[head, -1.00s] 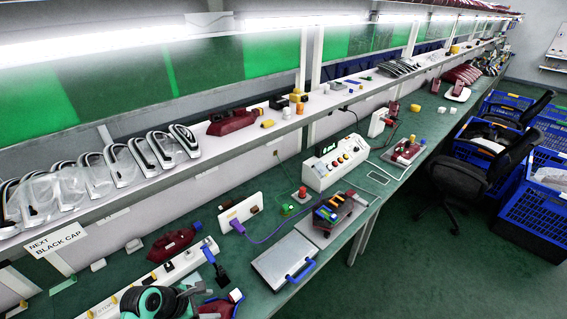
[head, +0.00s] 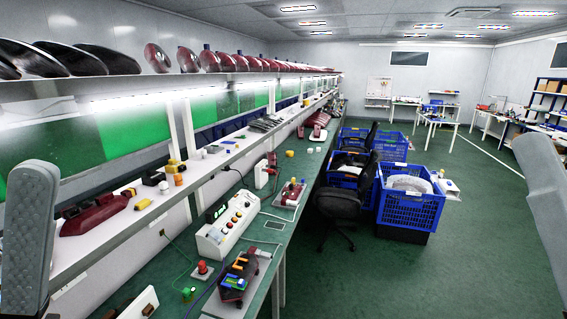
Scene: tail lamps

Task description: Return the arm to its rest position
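A grey part of my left arm (head: 30,235) stands upright at the left edge of the head view, in front of the shelf. A grey part of my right arm (head: 550,215) stands at the right edge, partly cut off by the frame. No gripper fingertips show on either side. I cannot tell whether the grippers are open or shut, or what they hold.
A green workbench (head: 262,237) runs into the distance, with a white control box (head: 227,226) and a dark red lamp fixture (head: 236,282) on it. Blue crates (head: 408,212) and a black chair (head: 341,200) stand to its right. Green floor (head: 475,220) lies open beyond.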

